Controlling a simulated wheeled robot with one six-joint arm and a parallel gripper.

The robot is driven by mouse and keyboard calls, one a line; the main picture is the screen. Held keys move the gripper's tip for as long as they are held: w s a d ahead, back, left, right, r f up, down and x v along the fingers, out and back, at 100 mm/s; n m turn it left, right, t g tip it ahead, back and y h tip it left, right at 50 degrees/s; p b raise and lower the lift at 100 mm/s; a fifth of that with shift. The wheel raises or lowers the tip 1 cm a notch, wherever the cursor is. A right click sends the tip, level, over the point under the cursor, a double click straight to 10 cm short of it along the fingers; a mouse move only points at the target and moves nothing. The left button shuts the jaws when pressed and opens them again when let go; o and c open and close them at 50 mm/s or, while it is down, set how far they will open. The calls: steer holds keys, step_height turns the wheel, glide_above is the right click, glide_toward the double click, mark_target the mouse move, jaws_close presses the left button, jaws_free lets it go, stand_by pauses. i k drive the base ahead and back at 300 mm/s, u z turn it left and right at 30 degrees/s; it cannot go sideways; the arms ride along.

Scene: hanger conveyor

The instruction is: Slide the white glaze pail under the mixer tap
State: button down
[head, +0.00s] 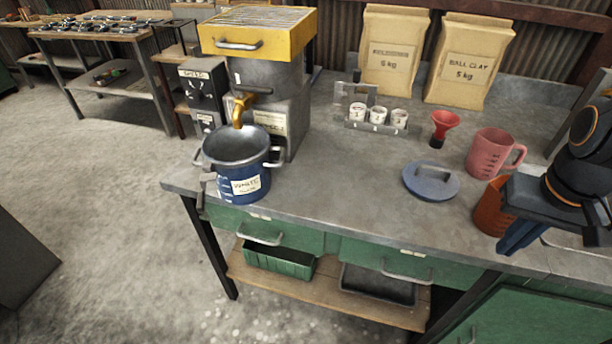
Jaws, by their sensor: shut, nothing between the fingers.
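A blue pail (225,172) with two side handles and a white label stands upright near the bench's front left corner. The label's writing is too small to read surely. I see no white-bodied pail. The brass mixer tap (240,107) juts from the grey mixer (268,75), and its spout end appears above the back part of the pail's rim. Whether the pail is centred under it I cannot tell. My gripper (519,236) is at the right edge, shut and empty, in front of an orange container and far from the pail.
A blue-grey lid (431,181), red funnel (444,127), pink jug (492,153) and orange container (492,208) stand on the right half. Small white cups (378,115) sit in a rack behind. Bench top (335,190) between pail and lid is clear.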

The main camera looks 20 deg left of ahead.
mark_target(240, 167)
steer(key=z, duration=0.65)
steer(key=k, duration=1.6)
steer(key=u, duration=1.95)
steer(key=i, duration=0.5)
steer(key=u, duration=0.05)
